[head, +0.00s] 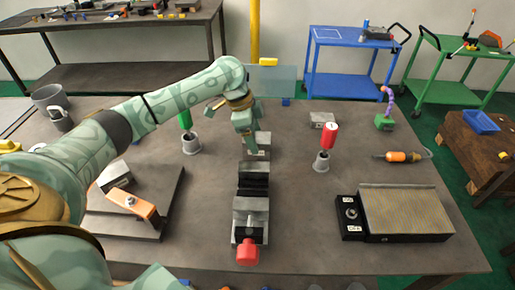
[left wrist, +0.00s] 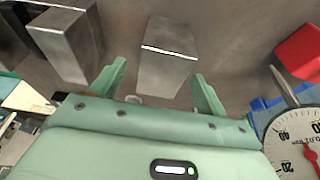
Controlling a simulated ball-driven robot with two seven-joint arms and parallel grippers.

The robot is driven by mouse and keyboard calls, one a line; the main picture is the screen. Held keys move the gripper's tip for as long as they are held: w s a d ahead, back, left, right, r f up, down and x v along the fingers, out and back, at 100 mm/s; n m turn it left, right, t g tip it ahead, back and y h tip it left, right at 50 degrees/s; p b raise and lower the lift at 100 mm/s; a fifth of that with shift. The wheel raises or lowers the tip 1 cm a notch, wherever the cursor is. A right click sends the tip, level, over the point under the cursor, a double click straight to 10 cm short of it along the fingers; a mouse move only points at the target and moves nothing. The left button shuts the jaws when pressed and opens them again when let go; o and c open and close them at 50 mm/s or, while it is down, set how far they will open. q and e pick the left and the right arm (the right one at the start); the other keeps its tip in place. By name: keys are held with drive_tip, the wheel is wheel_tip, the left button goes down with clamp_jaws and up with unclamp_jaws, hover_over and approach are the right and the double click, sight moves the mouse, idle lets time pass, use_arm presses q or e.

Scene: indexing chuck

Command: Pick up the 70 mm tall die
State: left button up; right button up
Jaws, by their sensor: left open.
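My left gripper (head: 247,146) hangs over the back end of the vise in the head view, with its arm reaching in from the left. It is open. In the left wrist view its two fingers (left wrist: 158,92) stand apart on either side of a plain grey metal block (left wrist: 168,62), with gaps showing. The block may be the die; no height marking is legible. A second grey metal block (left wrist: 70,48) stands to its left. In the head view the gripper partly hides what lies beneath it. My right gripper is not in view.
The vise (head: 250,208) with its red handle end (head: 247,251) fills the table's middle. Cups with a green tool (head: 185,121) and a red tool (head: 329,135) flank it. A dial gauge (left wrist: 298,140) is close to the right finger. Free table lies right of the vise.

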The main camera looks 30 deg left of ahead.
sight(257, 137)
use_arm(q)
drive_tip(key=x, duration=0.2)
drive_tip(key=b+x, duration=0.1)
drive_tip(key=shift+w+d+f, duration=0.1)
drive_tip(key=shift+w+f, duration=0.15)
drive_tip(key=shift+f, duration=0.1)
drive_tip(key=shift+s+r, duration=0.1)
drive_tip(key=shift+r, duration=0.1)
drive_tip(key=shift+c, duration=0.2)
drive_tip(key=c, duration=1.5)
clamp_jaws()
drive_tip(key=shift+r, duration=0.1)
